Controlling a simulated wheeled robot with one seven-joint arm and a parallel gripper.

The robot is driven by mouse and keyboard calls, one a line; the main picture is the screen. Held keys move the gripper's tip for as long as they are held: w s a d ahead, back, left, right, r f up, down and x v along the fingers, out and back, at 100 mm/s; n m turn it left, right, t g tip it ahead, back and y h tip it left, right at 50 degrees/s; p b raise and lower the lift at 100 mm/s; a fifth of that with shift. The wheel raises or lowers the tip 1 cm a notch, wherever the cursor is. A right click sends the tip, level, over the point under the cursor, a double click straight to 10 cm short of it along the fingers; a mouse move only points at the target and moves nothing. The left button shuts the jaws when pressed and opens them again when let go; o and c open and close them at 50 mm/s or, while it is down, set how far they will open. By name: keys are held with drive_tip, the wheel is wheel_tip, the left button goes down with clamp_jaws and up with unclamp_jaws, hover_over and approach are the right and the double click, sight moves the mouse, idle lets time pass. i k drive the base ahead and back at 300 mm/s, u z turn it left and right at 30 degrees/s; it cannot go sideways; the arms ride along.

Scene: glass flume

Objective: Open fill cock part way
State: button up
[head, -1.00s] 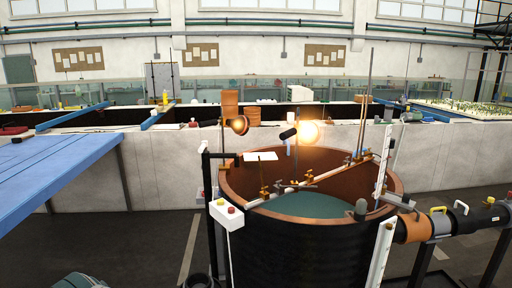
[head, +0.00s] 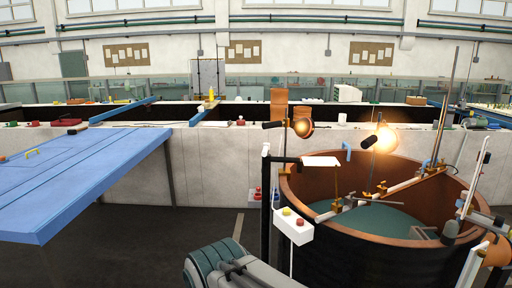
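No part that I can surely pick out as the fill cock shows. A round tank (head: 300,196) with a copper-brown inside and black outer wall stands at the right, holding greenish water (head: 385,218). A pale rail with small brass fittings (head: 337,205) crosses it. A blue handle-like part (head: 347,151) shows at its far rim. Part of my arm, teal and grey, shows at the bottom centre, left of the tank. My gripper is not in view, so its opening and anything in it are hidden.
Lit lamps (head: 380,140) stand over the tank. A blue table (head: 80,185) fills the left. Dark floor (head: 150,245) is open between them.

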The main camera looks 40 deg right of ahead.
sight(267, 146)
drive_tip(key=i, duration=1.55)
drive_tip(key=z, duration=0.8)
